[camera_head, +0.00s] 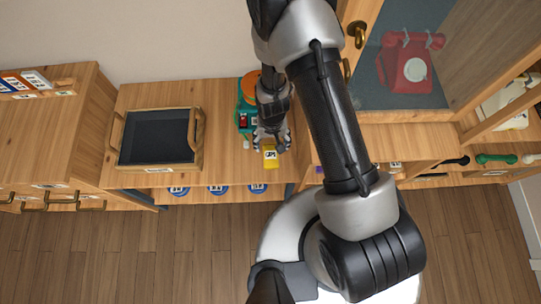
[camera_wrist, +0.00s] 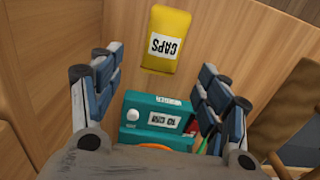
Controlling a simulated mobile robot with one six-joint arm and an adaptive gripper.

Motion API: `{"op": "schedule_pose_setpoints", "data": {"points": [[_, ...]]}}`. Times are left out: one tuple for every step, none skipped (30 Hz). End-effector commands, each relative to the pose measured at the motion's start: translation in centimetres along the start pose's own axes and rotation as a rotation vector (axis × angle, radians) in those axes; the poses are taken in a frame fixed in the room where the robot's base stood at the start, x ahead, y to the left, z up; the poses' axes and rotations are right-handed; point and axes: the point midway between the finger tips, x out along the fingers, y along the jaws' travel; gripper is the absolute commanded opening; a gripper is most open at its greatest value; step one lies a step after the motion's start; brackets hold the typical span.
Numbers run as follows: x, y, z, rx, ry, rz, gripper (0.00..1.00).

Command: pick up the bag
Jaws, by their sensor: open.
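The bag (camera_head: 270,160) is small and yellow with a white label, and sits on the wooden counter close to its front edge. In the wrist view the bag (camera_wrist: 165,38) is at the top centre, its label reading CAPS upside down. My gripper (camera_head: 271,140) is open and empty, above the counter right by the bag. In the wrist view my gripper (camera_wrist: 161,68) has its fingers spread, with the bag just past the fingertips and not between them. I cannot tell whether a finger touches the bag.
A teal device (camera_wrist: 155,120) with labels stands behind the bag, partly hidden by my gripper; it also shows in the head view (camera_head: 242,115). A black-bottomed wooden tray (camera_head: 158,140) is to the left. A red phone (camera_head: 407,65) sits behind a glass door at right.

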Motion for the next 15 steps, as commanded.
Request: {"op": "schedule_pose_setpoints", "data": {"points": [[1.3, 0.0, 0.1, 0.0, -0.002, 0.001, 0.69], [1.8, 0.0, 0.1, 0.0, -0.002, 0.001, 0.69], [2.4, 0.0, 0.0, 0.0, -0.001, 0.0, 0.69], [2.7, 0.0, 0.0, 0.0, -0.001, 0.0, 0.69], [3.0, 0.0, 0.0, 0.0, 0.0, 0.0, 0.69], [3.2, 0.0, 0.0, 0.0, 0.0, 0.0, 0.69], [3.4, 0.0, 0.0, 0.0, 0.0, 0.0, 0.69], [3.5, 0.0, -0.1, 0.0, 0.001, 0.0, 0.69], [3.6, 0.0, -0.1, 0.0, 0.001, 0.0, 0.69], [3.7, 0.0, -0.1, 0.0, 0.001, 0.0, 0.69], [3.8, -0.1, -0.1, 0.0, 0.001, 0.0, 0.69], [4.1, -0.1, -0.1, 0.0, 0.001, 0.0, 0.69], [4.3, -0.1, -0.1, 0.0, 0.0, 0.0, 0.69], [4.7, -0.1, -0.1, 0.0, 0.0, 0.0, 0.69], [5.3, -0.2, -0.1, 0.0, -0.001, 0.0, 0.69]]}}
